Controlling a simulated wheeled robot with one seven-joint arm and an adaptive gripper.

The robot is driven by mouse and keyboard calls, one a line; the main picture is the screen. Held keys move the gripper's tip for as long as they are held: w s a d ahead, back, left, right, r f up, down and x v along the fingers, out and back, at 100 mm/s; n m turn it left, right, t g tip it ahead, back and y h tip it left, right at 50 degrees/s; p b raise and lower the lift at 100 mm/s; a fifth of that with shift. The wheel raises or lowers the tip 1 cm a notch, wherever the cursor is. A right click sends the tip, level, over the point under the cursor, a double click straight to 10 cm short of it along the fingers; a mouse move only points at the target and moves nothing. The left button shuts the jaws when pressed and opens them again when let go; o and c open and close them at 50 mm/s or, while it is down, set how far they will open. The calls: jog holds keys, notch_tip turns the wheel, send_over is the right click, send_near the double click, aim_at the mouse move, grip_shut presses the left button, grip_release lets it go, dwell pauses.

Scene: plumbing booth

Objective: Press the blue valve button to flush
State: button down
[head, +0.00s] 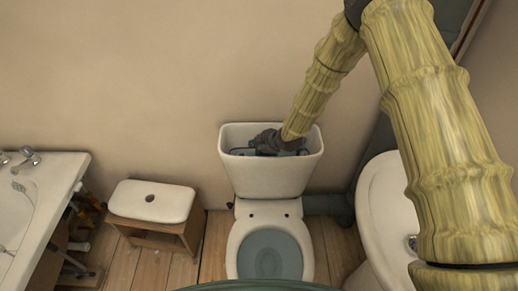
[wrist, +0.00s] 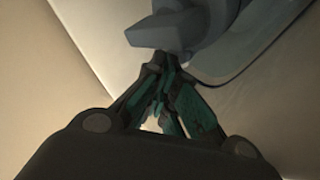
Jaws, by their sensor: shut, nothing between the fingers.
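The toilet cistern (head: 270,180) stands open at the top against the wall. My gripper (head: 268,142) reaches down into its opening from the upper right. In the wrist view my gripper (wrist: 164,78) has its dark and teal fingers closed together with nothing between them. A blue-grey valve part (wrist: 180,28) is right by the fingertips there; I cannot tell whether they touch. A little blue-grey (head: 241,151) shows inside the cistern to the left of my gripper in the head view. The button itself is not clearly distinguishable, and my gripper hides much of the cistern's inside.
The cistern walls surround my gripper closely. The toilet bowl (head: 233,250) is below the cistern. A white lid (head: 130,202) lies on a wooden stool (head: 190,232) to the left. A sink (head: 60,170) is at far left, and another white basin (head: 375,215) is at right.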

jog(key=shift+r, duration=0.15)
jog(key=shift+r+p, duration=0.55)
jog(key=shift+r, duration=0.4)
notch_tip(320, 180, up, 5)
jog(key=p, duration=0.2)
jog(key=shift+p, duration=0.35)
dwell(0.8)
